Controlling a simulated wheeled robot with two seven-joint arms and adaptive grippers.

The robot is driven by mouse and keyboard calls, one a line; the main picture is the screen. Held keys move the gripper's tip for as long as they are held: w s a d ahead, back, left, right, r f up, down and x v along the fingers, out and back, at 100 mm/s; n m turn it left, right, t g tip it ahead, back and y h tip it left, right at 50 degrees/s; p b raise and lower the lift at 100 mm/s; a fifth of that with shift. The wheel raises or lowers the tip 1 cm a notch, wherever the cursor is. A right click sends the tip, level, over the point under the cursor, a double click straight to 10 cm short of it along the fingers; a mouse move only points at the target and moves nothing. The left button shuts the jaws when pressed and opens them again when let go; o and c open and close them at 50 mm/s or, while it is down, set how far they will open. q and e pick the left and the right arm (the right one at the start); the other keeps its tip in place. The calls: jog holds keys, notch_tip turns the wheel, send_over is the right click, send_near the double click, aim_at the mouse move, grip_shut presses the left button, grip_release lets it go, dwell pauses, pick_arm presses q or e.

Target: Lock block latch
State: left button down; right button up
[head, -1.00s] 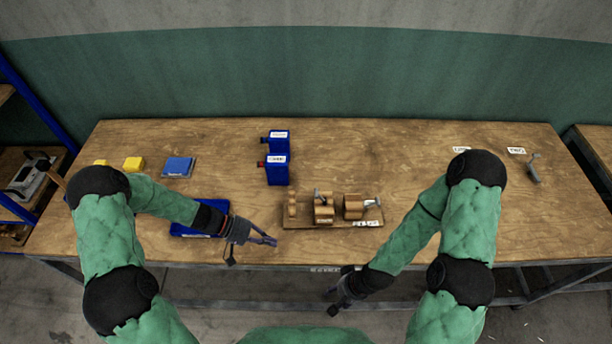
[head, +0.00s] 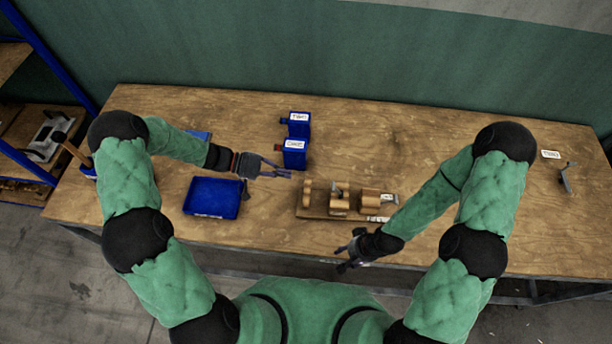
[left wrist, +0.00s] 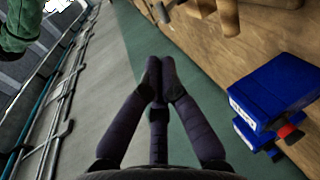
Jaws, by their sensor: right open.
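A wooden block assembly (head: 340,202) with brown blocks and small grey metal handles stands on a flat wooden base (head: 314,213) at the table's front middle. I cannot make out the latch's position. Part of the wooden pieces shows at the top of the left wrist view (left wrist: 226,16). My left gripper (head: 290,173) is left of the blocks and apart from them, just in front of the blue boxes. Its fingertips meet in the left wrist view (left wrist: 160,68), with nothing between them. My right gripper (head: 343,256) is open and empty at the table's front edge, in front of the blocks.
Two labelled blue boxes (head: 294,153) stand behind my left gripper and also show in the left wrist view (left wrist: 272,92). A blue tray (head: 212,211) lies at the front left. A grey metal piece (head: 567,178) and a white label (head: 551,154) are at the far right. The back right is clear.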

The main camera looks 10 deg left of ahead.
aim_at(333, 186)
pick_arm(q)
jog(key=p+x, duration=0.2)
jog(key=x, duration=1.1)
jog(key=shift+d, duration=0.2)
pick_arm(e)
notch_tip(333, 186, up, 2)
jog(key=shift+r, duration=0.1)
pick_arm(q)
jog(key=shift+d+r+y, duration=0.15)
jog(key=shift+d+y, duration=0.05)
jog(key=shift+y, duration=0.1)
pick_arm(e)
jog(key=shift+r, duration=0.1)
